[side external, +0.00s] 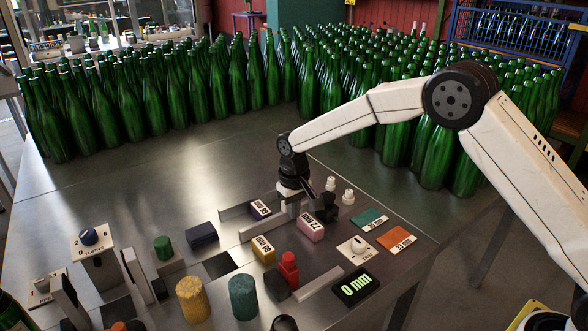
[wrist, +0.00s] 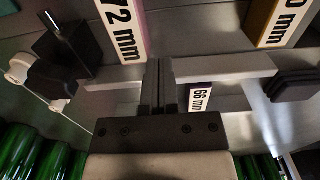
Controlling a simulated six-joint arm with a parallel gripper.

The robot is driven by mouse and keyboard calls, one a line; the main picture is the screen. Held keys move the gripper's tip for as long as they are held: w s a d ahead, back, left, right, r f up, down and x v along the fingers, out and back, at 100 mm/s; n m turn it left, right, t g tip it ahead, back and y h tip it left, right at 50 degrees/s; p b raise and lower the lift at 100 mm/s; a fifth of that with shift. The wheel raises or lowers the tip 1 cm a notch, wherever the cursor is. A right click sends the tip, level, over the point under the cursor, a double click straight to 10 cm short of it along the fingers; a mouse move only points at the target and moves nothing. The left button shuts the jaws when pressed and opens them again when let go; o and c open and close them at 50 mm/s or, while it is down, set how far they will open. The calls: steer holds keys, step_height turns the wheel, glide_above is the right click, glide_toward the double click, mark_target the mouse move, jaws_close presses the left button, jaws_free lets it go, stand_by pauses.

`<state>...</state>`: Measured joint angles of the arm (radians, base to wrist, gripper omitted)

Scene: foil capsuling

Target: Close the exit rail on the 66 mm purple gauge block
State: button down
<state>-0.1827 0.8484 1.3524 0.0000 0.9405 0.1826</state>
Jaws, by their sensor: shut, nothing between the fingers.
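The purple gauge block (side external: 260,209) lies between two pale metal rails. In the wrist view it shows partly, with its 66 mm label (wrist: 200,98), just right of the fingers. The near rail (side external: 258,232) also crosses the wrist view (wrist: 220,68) as a pale bar. The far rail (side external: 232,212) passes behind the purple block. My gripper (side external: 291,207) is shut and empty, low at the right end of the rails. In the wrist view its fingertips (wrist: 158,65) overlap the pale bar; whether they touch it I cannot tell. Any gap between block and rails is unclear.
A pink 72 mm block (side external: 311,228) and yellow block (side external: 263,251) stand close in front. A black fixture (side external: 326,207) is just right of my gripper. A display (side external: 357,287) reads 0 mm. Green bottles (side external: 255,80) crowd the back; the table's left middle is clear.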

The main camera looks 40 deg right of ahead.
steer(key=shift+w, duration=1.55)
stand_by(1.3)
steer(key=shift+s, duration=0.65)
steer(key=shift+r, duration=0.2)
stand_by(0.4)
step_height(320, 180, up, 7)
steer(key=shift+f, duration=0.2)
stand_by(0.8)
stand_by(0.3)
steer(key=s+d+f+t, duration=0.1)
steer(key=s+d, duration=0.2)
steer(key=s, duration=0.6)
steer(key=s+d+f, duration=0.1)
steer(key=s+d, duration=0.2)
steer(key=s, duration=0.6)
steer(key=s+d+f+t, duration=0.1)
steer(key=s+d, duration=0.3)
steer(key=s, duration=0.6)
steer(key=shift+t, duration=0.3)
steer(key=shift+w, duration=0.1)
